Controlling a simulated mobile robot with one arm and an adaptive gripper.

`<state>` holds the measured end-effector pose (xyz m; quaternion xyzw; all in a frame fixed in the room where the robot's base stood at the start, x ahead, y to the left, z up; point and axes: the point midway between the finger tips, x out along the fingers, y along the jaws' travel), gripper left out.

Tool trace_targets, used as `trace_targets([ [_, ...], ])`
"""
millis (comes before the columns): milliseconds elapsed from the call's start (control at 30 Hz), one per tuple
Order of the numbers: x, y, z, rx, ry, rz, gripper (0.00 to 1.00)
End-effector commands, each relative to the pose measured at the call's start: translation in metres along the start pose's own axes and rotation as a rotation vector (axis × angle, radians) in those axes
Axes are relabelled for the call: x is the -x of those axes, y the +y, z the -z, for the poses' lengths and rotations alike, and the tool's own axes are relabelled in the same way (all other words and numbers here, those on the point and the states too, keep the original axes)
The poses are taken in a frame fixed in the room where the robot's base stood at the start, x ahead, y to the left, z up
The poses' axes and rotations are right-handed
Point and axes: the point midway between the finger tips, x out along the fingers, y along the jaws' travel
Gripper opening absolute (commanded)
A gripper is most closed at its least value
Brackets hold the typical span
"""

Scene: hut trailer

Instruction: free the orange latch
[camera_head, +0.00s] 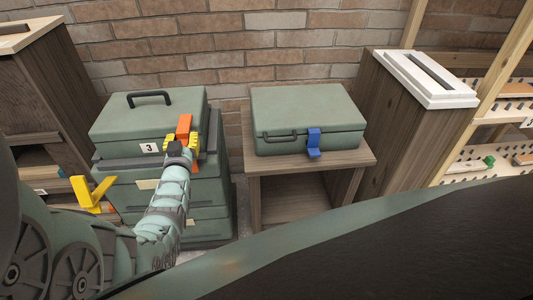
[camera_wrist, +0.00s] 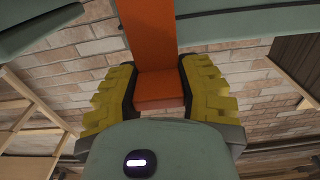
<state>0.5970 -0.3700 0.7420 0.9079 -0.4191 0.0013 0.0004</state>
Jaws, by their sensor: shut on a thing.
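The orange latch (camera_head: 184,127) is on the front of the top green case (camera_head: 120,120), right of its label marked 3. In the wrist view the latch (camera_wrist: 150,40) comes down between the jaws, and its lower end lies between the yellow ridged finger pads. My gripper (camera_head: 181,145) is at the front of the case and shut on the latch; it also shows in the wrist view (camera_wrist: 160,93). The gripper hides part of the latch in the head view.
A second green case (camera_head: 305,110) with a blue latch (camera_head: 314,141) sits on a wooden stand (camera_head: 310,164) to the right. A yellow bracket-like piece (camera_head: 92,194) is at the left. A dark wooden box with a white slotted top (camera_head: 420,78) stands farther right, beside shelves (camera_head: 490,155).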

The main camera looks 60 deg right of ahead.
Motion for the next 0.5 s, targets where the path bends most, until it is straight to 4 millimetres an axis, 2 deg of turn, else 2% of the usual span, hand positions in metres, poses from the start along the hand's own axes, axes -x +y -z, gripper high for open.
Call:
trace_targets([
  [267,0.012,-0.001,-0.01,0.002,0.069,0.002,0.0],
  [500,0.035,-0.002,-0.019,0.0,0.246,0.004,0.0],
])
